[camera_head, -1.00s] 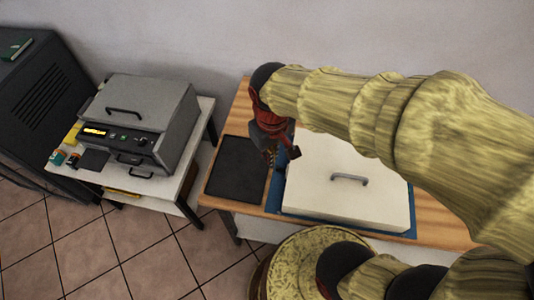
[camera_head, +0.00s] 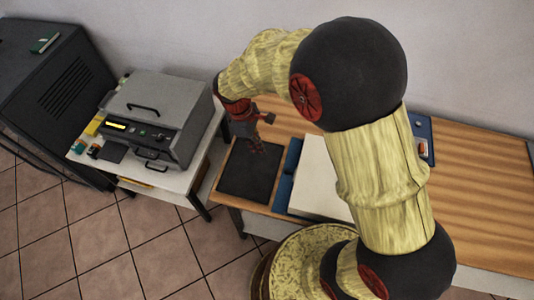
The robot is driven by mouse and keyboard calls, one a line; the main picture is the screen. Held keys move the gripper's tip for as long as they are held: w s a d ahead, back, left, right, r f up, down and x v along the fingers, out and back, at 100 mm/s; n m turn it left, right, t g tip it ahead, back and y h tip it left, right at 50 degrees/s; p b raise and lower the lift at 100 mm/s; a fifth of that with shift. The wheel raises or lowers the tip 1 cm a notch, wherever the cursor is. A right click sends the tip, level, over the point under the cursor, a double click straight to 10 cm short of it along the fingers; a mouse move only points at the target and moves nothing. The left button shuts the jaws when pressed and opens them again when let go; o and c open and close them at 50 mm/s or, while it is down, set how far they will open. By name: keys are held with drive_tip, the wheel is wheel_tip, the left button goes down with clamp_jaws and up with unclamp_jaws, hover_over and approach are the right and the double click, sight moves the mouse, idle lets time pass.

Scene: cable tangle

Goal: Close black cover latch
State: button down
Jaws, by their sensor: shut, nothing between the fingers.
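A flat black panel (camera_head: 240,182) lies on the left end of the wooden table; it may be the black cover. No latch can be made out on it. My gripper (camera_head: 256,148) is shut and empty, pointing down over the upper right part of this panel. I cannot tell whether its tips touch the panel.
A grey machine (camera_head: 160,105) with a handle and lit display stands on a white side table (camera_head: 120,170) to the left. A dark cabinet (camera_head: 55,90) stands beyond it. The wooden table (camera_head: 480,190) is clear on the right.

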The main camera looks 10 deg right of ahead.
sight(278, 169)
drive_tip(key=b+x, duration=0.2)
drive_tip(key=x, duration=0.6)
drive_tip(key=shift+s+f+b, duration=0.1)
drive_tip(key=shift+f+b, duration=0.05)
drive_tip(key=shift+b, duration=0.15)
drive_tip(key=d, duration=0.1)
drive_tip(key=s, duration=0.1)
drive_tip(key=d+b, duration=0.1)
drive_tip(key=shift+s+d+f, duration=0.2)
drive_tip(key=shift+d+f, duration=0.05)
drive_tip(key=shift+d, duration=0.1)
drive_tip(key=shift+s+d, duration=0.3)
drive_tip(key=shift+d, duration=0.2)
drive_tip(key=shift+s+d+r+p, duration=0.15)
drive_tip(key=shift+s+d+p, duration=0.2)
drive_tip(key=shift+d+p, duration=0.25)
drive_tip(key=shift+s+d, duration=0.15)
drive_tip(key=shift+d, duration=0.05)
drive_tip(key=shift+s+f, duration=0.1)
drive_tip(key=shift+f, duration=0.1)
